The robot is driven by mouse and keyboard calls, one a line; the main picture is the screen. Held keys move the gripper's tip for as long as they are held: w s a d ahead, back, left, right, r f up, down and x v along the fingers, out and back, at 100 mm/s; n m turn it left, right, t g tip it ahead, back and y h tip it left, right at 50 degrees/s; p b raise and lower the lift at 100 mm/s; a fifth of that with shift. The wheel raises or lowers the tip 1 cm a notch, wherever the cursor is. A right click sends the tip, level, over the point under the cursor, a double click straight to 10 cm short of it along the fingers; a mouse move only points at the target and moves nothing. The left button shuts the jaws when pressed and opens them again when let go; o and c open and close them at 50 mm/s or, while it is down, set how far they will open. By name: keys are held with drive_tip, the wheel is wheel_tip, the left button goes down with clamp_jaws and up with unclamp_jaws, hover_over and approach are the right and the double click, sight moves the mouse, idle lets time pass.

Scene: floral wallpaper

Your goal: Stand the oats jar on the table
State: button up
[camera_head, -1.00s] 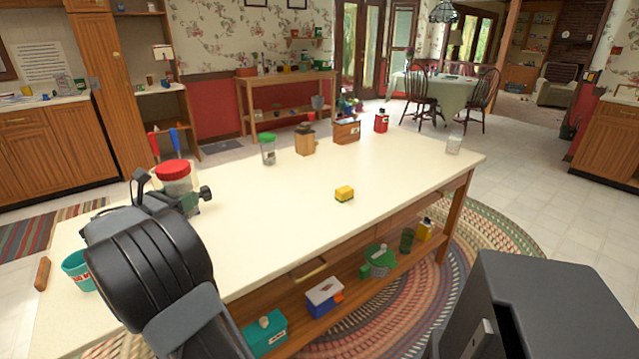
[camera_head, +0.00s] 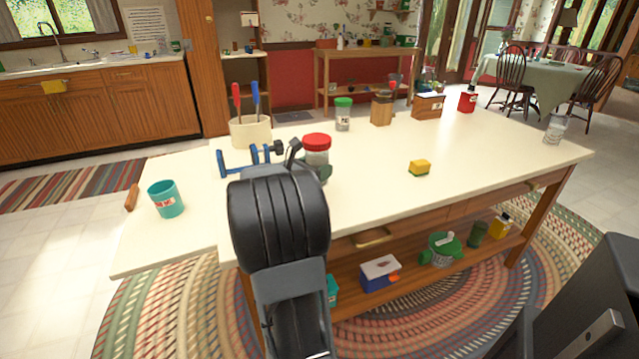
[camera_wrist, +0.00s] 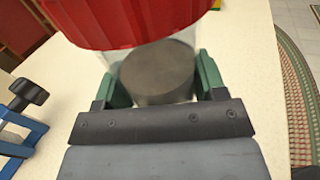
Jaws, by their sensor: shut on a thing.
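A clear jar with a red lid (camera_head: 316,148), which I take to be the oats jar, is upright over the white-topped table (camera_head: 270,190). In the wrist view the red lid (camera_wrist: 130,18) fills the top, with a greyish-brown round of contents (camera_wrist: 158,72) below it. My gripper (camera_head: 320,172) is shut on the jar, its green fingers on either side of the glass; it also shows in the wrist view (camera_wrist: 155,82). No label is visible on it. My arm hides part of the jar's lower end, so I cannot tell whether it touches the table.
A blue clamp (camera_head: 235,163) and a utensil crock (camera_head: 250,133) stand close left of the jar. A green-lidded jar (camera_head: 343,117) stands behind it. A teal cup (camera_head: 166,198) is at the left, a yellow sponge (camera_head: 419,168) to the right. The tabletop right of the jar is largely clear.

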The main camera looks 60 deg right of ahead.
drive_tip(key=shift+s+d+f, duration=0.2)
drive_tip(key=shift+s+f, duration=0.1)
drive_tip(key=shift+f, duration=0.15)
drive_tip(key=shift+f+b, duration=0.7)
drive_tip(key=shift+f, duration=0.85)
drive_tip(key=shift+f, duration=0.2)
drive_tip(key=o, duration=1)
drive_tip(key=shift+r, duration=0.1)
drive_tip(key=shift+r, duration=0.25)
drive_tip(key=p+v, duration=0.1)
drive_tip(key=v, duration=0.7)
drive_tip(key=p+v, duration=0.1)
drive_tip(key=v, duration=0.3)
drive_tip(key=shift+f+p, duration=0.2)
drive_tip(key=shift+p, duration=0.15)
